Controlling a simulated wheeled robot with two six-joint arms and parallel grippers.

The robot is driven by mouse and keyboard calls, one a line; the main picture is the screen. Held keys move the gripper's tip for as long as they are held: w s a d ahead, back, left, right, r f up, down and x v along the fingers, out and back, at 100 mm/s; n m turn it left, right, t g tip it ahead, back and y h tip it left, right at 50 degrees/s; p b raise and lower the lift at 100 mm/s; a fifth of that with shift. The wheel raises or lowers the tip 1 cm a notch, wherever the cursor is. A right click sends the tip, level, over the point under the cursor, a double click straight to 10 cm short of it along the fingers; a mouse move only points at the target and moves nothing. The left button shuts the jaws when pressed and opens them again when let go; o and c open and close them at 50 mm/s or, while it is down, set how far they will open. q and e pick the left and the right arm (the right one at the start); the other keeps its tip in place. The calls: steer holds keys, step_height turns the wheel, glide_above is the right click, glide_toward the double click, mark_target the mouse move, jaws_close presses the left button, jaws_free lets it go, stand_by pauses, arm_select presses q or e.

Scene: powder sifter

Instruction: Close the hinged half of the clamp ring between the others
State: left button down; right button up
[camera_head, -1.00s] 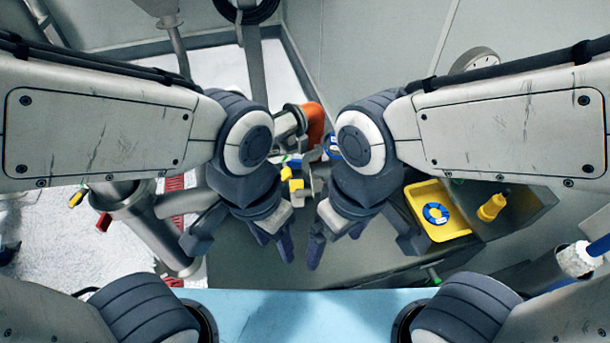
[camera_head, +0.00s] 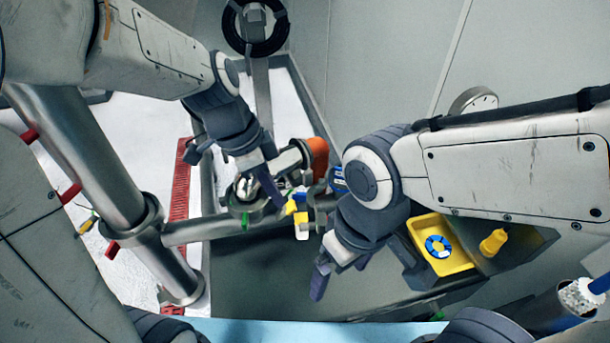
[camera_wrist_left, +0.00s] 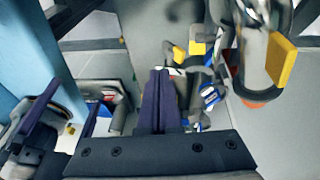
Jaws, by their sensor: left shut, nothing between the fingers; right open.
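In the head view, a cluster of metal pipe fittings with small yellow, white and blue parts (camera_head: 301,222) lies at the centre; I cannot make out which piece is the hinged clamp half or how far it stands open. My left gripper (camera_head: 275,195) is shut and empty, its dark fingers beside the yellow parts and partly covering the fittings. In the left wrist view its closed fingers (camera_wrist_left: 158,80) point at yellow tabs (camera_wrist_left: 196,48) just beyond; contact cannot be told. My right gripper (camera_head: 321,275) is open and empty, lower and right of the cluster.
A yellow tray (camera_head: 425,224) with a blue ring and a yellow bottle (camera_head: 493,242) stand at the right. A thick steel pipe (camera_head: 85,155) rises at the left. An orange part (camera_head: 318,158) is behind the fittings. The grey surface below the fittings is clear.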

arm_select(q)
steer(key=w+a+m, duration=0.2)
steer(key=w, duration=0.2)
steer(key=p, duration=0.4)
glide_toward(309, 208)
steer(key=shift+t+h, duration=0.3)
steer(key=shift+h, duration=0.1)
steer(key=s+f, duration=0.1)
steer(key=s+d+f, duration=0.1)
steer(key=s, duration=0.1)
steer(key=shift+s+f, duration=0.25)
steer(key=shift+f, duration=0.15)
steer(key=shift+w+d+f+p, duration=0.1)
steer(key=shift+d+f+p, duration=0.15)
steer(key=shift+d, duration=0.25)
